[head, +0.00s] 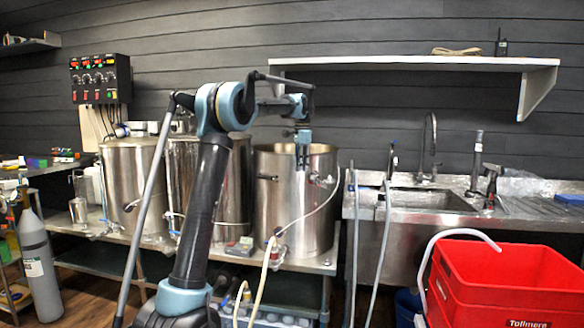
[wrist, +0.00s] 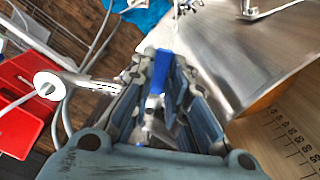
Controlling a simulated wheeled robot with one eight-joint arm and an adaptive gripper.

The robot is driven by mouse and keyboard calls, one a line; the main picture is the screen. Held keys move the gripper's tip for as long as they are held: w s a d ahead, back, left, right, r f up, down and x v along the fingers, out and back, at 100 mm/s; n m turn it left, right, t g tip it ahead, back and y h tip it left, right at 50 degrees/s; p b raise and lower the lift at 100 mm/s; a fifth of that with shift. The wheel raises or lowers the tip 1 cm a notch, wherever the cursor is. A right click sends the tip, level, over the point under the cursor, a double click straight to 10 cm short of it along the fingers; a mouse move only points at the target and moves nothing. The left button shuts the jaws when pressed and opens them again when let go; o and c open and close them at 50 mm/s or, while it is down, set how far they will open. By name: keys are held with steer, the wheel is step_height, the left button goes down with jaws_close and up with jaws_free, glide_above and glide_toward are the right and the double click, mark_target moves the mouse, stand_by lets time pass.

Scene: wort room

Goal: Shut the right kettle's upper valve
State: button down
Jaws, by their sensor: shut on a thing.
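The right kettle (head: 268,220) is a tall open steel pot at the right end of the stand. Its upper valve (head: 318,180) is on its front right near the rim, with a pale hose running from it. My gripper (head: 302,166) reaches down over the kettle's front rim beside the valve. In the wrist view my gripper (wrist: 162,62) is shut on the valve's blue handle (wrist: 158,76), which shows between the fingers. The fingers hide much of the valve body, so I cannot tell its setting. A white hose fitting (wrist: 50,86) lies to the left.
Two more steel kettles (head: 128,170) stand to the left. A sink (head: 430,200) with taps and hanging hoses is to the right. A red crate (head: 500,280) stands front right. A white shelf (head: 410,63) hangs above. The right kettle's inside shows a scale (wrist: 285,130).

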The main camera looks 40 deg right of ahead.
steer(key=shift+w+r, duration=0.1)
steer(key=shift+w, duration=0.25)
steer(key=c, duration=1.6)
jaws_free()
steer(key=shift+w+a, duration=0.1)
steer(key=shift+o, duration=0.2)
steer(key=shift+s, duration=0.2)
steer(key=shift+r, duration=0.25)
step_height(320, 180, up, 11)
steer(key=shift+r, duration=0.15)
steer(key=shift+w, duration=0.1)
